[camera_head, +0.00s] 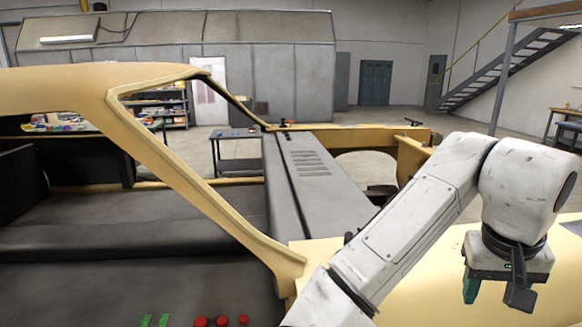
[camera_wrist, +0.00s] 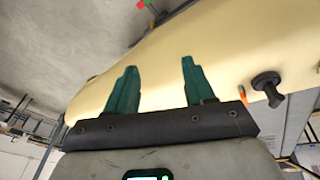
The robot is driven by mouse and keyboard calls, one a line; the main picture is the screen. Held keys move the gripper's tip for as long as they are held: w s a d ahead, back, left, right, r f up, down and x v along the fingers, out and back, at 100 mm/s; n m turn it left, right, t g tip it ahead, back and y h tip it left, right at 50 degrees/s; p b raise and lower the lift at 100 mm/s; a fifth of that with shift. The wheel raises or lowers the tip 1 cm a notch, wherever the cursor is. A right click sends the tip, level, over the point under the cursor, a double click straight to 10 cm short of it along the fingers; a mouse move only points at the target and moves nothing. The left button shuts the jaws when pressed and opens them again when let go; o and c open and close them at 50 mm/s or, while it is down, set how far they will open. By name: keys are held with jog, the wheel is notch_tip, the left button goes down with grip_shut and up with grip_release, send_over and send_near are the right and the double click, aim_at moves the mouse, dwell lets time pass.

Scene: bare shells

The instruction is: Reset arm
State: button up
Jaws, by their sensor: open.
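My white arm reaches in from the bottom right in the head view and bends down at the wrist. My gripper (camera_head: 491,293) hangs at the right side, beside and above the yellow body panel (camera_head: 435,275). In the wrist view my gripper (camera_wrist: 158,85) has two green fingers set well apart, with nothing between them. The yellow panel (camera_wrist: 230,50) shows behind the fingers. I cannot tell the exact gap between the fingertips and the panel.
A yellow vehicle shell with a window frame (camera_head: 190,160) fills the left and middle. Green and red pieces (camera_head: 201,321) show at the bottom edge. A dark table (camera_head: 236,150), shelves (camera_head: 165,108) and a metal staircase (camera_head: 500,70) stand farther back. Open floor lies beyond the shell.

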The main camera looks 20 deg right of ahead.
jog(key=d+f+h, duration=0.3)
jog(key=d, duration=0.1)
jog(key=a+f+n+t, duration=0.3)
jog(key=f+n, duration=0.2)
jog(key=f, duration=0.9)
jog(key=s+a+f+n+g+y, duration=0.2)
jog(key=s+a+f+y, duration=0.3)
jog(key=s+a+f, duration=0.8)
jog(key=a+f, duration=0.3)
jog(key=f, duration=0.1)
jog(key=shift+s+a+f+n+g+y, duration=0.2)
jog(key=shift+f+n+g+y, duration=0.1)
jog(key=shift+f+g+y, duration=0.1)
